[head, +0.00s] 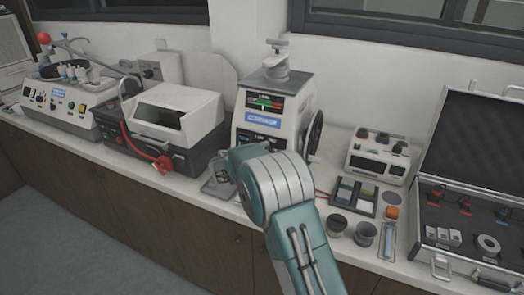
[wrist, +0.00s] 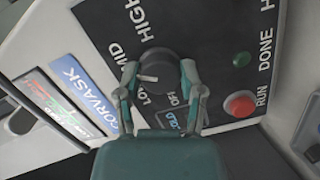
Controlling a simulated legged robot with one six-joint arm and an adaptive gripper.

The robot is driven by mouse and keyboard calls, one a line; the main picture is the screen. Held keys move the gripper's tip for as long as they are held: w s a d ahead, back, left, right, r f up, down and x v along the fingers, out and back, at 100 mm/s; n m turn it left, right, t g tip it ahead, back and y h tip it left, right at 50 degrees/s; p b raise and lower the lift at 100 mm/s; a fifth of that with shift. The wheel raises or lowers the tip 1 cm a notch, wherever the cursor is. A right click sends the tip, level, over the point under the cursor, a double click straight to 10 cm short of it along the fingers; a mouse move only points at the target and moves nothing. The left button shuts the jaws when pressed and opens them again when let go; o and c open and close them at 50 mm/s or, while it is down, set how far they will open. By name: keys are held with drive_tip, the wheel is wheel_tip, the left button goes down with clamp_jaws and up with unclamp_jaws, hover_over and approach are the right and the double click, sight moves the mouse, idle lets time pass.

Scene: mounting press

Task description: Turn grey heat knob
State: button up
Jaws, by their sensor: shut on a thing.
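The grey heat knob (wrist: 157,66) is on the dark control panel (wrist: 212,30) of the mounting press in the wrist view. Its light mark lies near the "LO" label. My gripper (wrist: 159,70) has one finger on each side of the knob and is shut on it. Labels "MID", "HIGH" and "OFF" surround the knob. In the head view the mounting press (head: 272,98) stands on the counter, and my teal arm hides the knob and gripper.
A red RUN button (wrist: 240,104) and a green DONE light (wrist: 242,59) sit right of the knob. A cutting machine (head: 170,120) stands left of the press. A small grey-white control unit (head: 378,155) and an open case (head: 470,215) are at right.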

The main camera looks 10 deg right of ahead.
drive_tip(key=shift+s+f, duration=0.15)
drive_tip(key=shift+f, duration=0.3)
drive_tip(key=o, duration=1.2)
drive_tip(key=shift+c, duration=0.2)
drive_tip(key=shift+r, duration=0.25)
drive_tip(key=v, duration=1.2)
drive_tip(key=shift+a, duration=0.1)
